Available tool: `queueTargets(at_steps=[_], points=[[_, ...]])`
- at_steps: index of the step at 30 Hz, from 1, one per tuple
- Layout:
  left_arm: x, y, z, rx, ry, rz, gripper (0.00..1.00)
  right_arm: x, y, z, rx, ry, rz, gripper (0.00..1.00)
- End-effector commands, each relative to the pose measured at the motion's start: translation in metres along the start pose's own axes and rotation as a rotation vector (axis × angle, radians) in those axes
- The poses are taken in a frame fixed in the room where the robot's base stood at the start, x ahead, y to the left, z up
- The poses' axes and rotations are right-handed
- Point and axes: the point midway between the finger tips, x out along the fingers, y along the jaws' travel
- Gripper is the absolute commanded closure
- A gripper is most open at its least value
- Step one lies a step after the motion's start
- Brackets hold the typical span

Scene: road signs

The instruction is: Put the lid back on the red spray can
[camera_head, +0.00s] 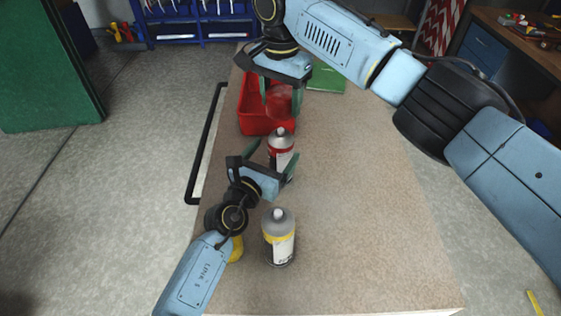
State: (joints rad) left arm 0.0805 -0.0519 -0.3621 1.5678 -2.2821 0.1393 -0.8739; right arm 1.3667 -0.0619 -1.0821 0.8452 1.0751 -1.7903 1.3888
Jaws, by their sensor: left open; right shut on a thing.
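The red spray can (281,143) stands upright on the table, with its grey top and nozzle bare. My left gripper (270,158) is open, with its fingers at either side of the can; contact cannot be told. The red lid (279,101) is between the fingers of my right gripper (281,98), which is shut on it. The lid is beyond the can in the picture and seems to be above it, over the near part of the red bin.
A yellow-banded spray can (279,240) stands nearer on the table (360,240), with a yellow object (237,248) partly behind my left arm. A red bin (247,122) and a green item (328,79) are farther back. The table's right side is clear.

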Motion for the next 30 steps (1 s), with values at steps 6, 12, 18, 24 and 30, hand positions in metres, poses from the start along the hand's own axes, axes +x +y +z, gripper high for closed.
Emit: queueTargets(at_steps=[6,12,18,24,30], points=[[0.030,0.000,0.000,0.002,0.001,-0.001,0.16,0.000,0.000,0.000,0.001,0.000,0.000,0.63],[0.040,0.000,0.000,0.001,0.001,0.000,0.16,0.000,0.000,0.000,0.001,0.000,0.000,0.63],[0.041,0.000,0.000,0.001,0.002,0.000,0.16,0.000,0.000,0.000,0.001,0.000,0.000,0.63],[0.040,0.000,0.000,0.000,0.001,0.000,0.30,0.000,0.000,0.000,0.001,0.000,0.000,0.63],[0.040,0.000,0.000,0.000,0.002,0.000,0.56,0.000,0.000,0.000,0.001,0.000,0.000,0.63]])
